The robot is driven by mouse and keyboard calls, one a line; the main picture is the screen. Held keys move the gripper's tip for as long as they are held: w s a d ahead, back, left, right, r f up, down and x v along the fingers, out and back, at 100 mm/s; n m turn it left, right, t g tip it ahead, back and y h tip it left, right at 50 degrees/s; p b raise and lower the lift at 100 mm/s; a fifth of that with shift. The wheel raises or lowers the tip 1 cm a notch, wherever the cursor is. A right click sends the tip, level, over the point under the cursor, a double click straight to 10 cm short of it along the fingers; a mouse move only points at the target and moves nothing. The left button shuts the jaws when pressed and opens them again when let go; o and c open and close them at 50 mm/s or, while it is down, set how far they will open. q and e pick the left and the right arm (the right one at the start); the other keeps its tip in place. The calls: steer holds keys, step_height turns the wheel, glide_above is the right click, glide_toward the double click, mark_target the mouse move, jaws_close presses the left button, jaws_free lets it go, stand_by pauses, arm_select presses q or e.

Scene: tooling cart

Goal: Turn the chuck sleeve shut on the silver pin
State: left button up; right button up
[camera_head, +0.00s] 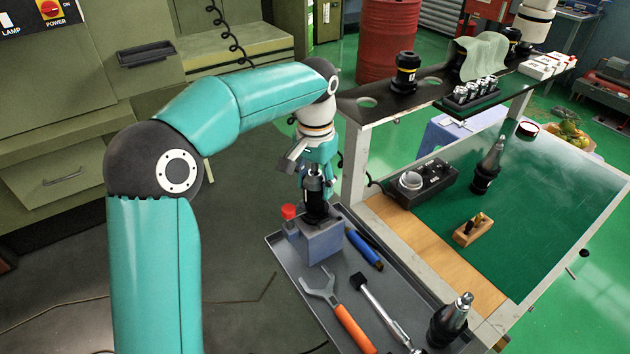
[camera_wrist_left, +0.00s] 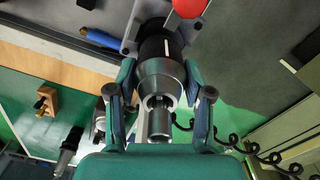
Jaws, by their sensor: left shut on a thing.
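The chuck stands upright in a grey block (camera_head: 322,243) on the cart's tray; its black lower body (camera_head: 316,207) shows below my left gripper (camera_head: 317,174). In the left wrist view the chuck sleeve (camera_wrist_left: 160,74) is a silver cone above a black body (camera_wrist_left: 157,46) with a white mark. My left gripper has one finger on each side of the sleeve and is shut on it. The silver pin (camera_wrist_left: 159,122) shows at the chuck's open nose, partly hidden by the gripper's body. My right gripper is not in view.
A red-capped item (camera_head: 289,213) stands beside the block. An orange-handled wrench (camera_head: 337,310), a blue tool (camera_head: 365,250) and a black tool holder (camera_head: 450,320) are close by on the tray (camera_head: 290,262).

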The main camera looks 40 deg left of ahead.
arm_select(q)
steer(key=shift+r, duration=0.1)
steer(key=shift+m+p, duration=0.55)
steer(key=shift+m, duration=0.15)
steer(key=m+p, duration=0.1)
steer(key=m, duration=0.2)
steer(key=shift+r+p, duration=0.1)
steer(key=shift+p, duration=0.2)
steer(key=m+p, duration=0.1)
steer(key=m, duration=0.2)
steer(key=shift+m, duration=0.3)
steer(key=shift+m+p, duration=0.6)
steer(key=shift+m, duration=0.7)
steer(key=o, duration=1.2)
steer(key=shift+c, duration=0.2)
